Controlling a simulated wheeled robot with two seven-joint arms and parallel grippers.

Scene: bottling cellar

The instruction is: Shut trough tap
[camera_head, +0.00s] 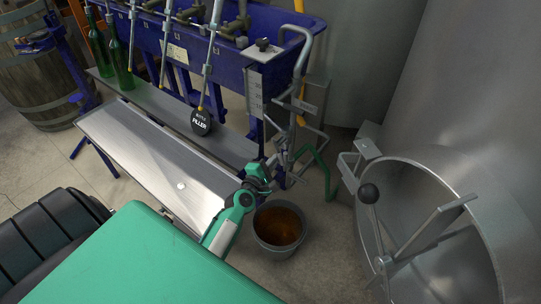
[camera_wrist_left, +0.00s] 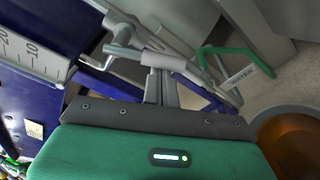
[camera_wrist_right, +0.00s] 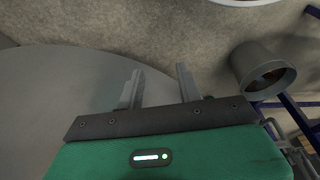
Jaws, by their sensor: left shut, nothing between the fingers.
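The blue trough (camera_head: 235,60) stands at the back, with grey metal tap and pipe parts (camera_head: 283,138) at its right front corner. Grey tap-like parts also show in the left wrist view (camera_wrist_left: 122,28). Which piece is the trough tap's handle I cannot tell clearly. My left gripper (camera_head: 280,162) is shut and empty, low beside these parts. In the left wrist view its fingers (camera_wrist_left: 161,88) lie together just below a grey bar (camera_wrist_left: 168,62); whether they touch it I cannot tell. My right gripper (camera_wrist_right: 158,88) is open and empty, seen only in the right wrist view.
A bucket of brown liquid (camera_head: 261,241) stands on the floor below my left gripper. A green pipe (camera_head: 324,172) and a WATER label (camera_wrist_left: 240,77) are close by. A steel tank with an open round hatch (camera_head: 478,214) stands right. Green bottles (camera_head: 121,66) stand left.

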